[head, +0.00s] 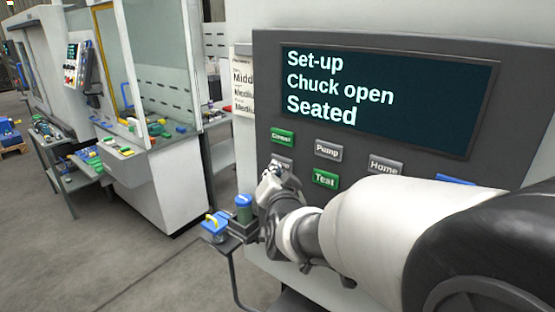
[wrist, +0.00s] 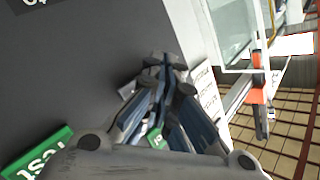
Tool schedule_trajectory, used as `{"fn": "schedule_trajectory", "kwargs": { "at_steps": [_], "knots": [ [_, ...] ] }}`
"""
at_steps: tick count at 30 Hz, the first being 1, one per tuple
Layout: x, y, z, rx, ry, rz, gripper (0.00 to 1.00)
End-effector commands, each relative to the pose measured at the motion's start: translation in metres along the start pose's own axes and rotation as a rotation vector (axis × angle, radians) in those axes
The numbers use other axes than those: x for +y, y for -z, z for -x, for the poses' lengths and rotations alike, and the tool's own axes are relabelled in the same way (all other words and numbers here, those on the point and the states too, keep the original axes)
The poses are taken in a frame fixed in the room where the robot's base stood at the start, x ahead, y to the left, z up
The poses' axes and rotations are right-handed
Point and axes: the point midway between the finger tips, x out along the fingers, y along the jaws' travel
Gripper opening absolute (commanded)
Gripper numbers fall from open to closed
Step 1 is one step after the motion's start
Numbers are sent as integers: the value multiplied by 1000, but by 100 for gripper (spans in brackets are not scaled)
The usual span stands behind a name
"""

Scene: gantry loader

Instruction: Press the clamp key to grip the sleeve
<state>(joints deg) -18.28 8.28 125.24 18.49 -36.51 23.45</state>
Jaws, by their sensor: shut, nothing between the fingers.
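A control panel (head: 262,95) carries a screen (head: 390,95) reading "Set-up", "Chuck open", "Seated". Below it, a grey key (head: 281,161) is partly hidden by my gripper, so its label cannot be read fully; it may be the clamp key. My gripper (head: 272,172) is shut and empty, right at the panel in front of this key's lower edge. In the wrist view my gripper (wrist: 165,65) has its fingertips together near the panel face, with a grey key (wrist: 127,88) just beside them. Contact cannot be told. The chuck and sleeve cannot be made out.
Around it are a green key (head: 283,137), the grey Pump key (head: 328,150), the grey Home key (head: 385,166), the green Test key (head: 324,178) and a blue key (head: 455,181).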

Motion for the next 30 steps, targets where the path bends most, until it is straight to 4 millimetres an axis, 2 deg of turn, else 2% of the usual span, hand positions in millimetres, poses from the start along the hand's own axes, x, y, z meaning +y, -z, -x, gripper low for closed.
{"fn": "schedule_trajectory", "kwargs": {
  "at_steps": [30],
  "knots": [
    [4, 4, -6, 0, 0, 0, 0]
  ]
}}
